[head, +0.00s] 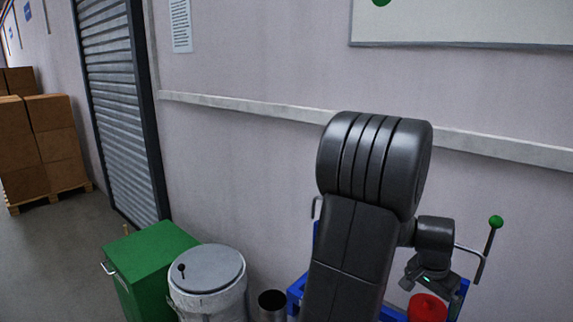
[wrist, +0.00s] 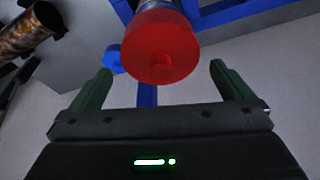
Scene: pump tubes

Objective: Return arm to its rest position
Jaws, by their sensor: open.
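My arm rises in front of the wall in the head view, with a thick black upper link bent at the top. My gripper (head: 430,278) hangs at the lower right of that view, partly hidden by its own wrist. In the wrist view my gripper (wrist: 160,72) is open, its two dark green fingers wide apart. A round red end piece (wrist: 160,50) on a grey cylinder shows beyond the fingers, and they do not clasp it. A red round part (head: 427,308) also shows just below the gripper in the head view.
A blue frame (head: 297,291) stands behind and around the arm's lower part. A lever with a green knob (head: 495,222) rises to the right of my gripper. A green cabinet (head: 150,256), a lidded grey bin (head: 208,275) and a metal cylinder (head: 271,304) stand to the left.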

